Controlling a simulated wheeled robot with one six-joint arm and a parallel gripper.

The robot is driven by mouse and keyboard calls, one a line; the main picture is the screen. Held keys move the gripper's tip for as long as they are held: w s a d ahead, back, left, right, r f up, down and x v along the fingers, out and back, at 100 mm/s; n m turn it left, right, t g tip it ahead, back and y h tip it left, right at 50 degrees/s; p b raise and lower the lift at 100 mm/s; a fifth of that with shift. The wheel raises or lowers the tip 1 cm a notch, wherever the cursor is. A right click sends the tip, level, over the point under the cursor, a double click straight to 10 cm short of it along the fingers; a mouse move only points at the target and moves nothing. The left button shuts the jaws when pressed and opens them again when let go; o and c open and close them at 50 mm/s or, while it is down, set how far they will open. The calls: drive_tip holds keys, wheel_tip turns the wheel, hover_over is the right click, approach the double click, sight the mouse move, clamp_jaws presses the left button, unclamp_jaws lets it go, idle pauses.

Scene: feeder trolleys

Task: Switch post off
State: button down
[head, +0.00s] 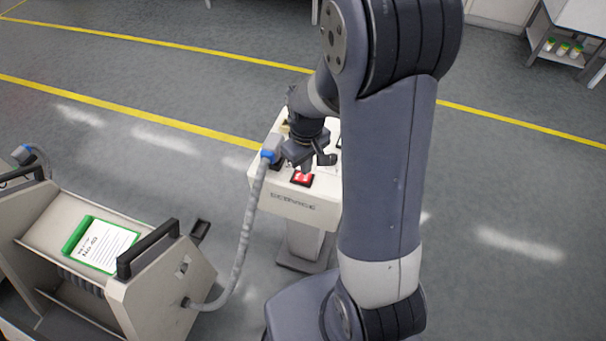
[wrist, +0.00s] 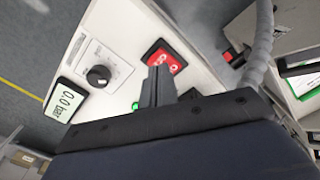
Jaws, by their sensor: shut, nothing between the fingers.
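The post (head: 292,206) is a white pedestal with a sloped panel, in the middle of the head view. Its red switch (head: 302,179) sits near the panel's front edge and also shows in the wrist view (wrist: 167,60). My gripper (head: 306,168) is shut and empty, over the panel right by the switch; in the wrist view its fingertips (wrist: 158,72) overlap the switch's lower edge. I cannot tell if they touch it. A black knob (wrist: 98,76), a display (wrist: 65,100) reading 0.0 bar and a green light (wrist: 135,105) are on the same panel. The light is partly hidden.
A grey hose (head: 249,225) with a blue collar (head: 268,155) runs from the post's left side to a trolley (head: 160,285) at lower left. The trolley has a black handle and a green-edged sheet (head: 105,244). Floor behind the post is clear.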

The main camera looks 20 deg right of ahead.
sight(306, 177)
drive_tip(key=shift+f+b, duration=1)
drive_tip(key=shift+f, duration=0.25)
idle(0.9)
drive_tip(key=shift+r, duration=0.1)
drive_tip(key=shift+r+p, duration=2.8)
drive_tip(key=shift+r, duration=0.7)
drive_tip(key=shift+f, duration=0.15)
wheel_tip(306, 177, down, 7)
drive_tip(key=b, duration=0.5)
drive_tip(key=shift+b, duration=0.35)
drive_tip(key=shift+r, duration=0.2)
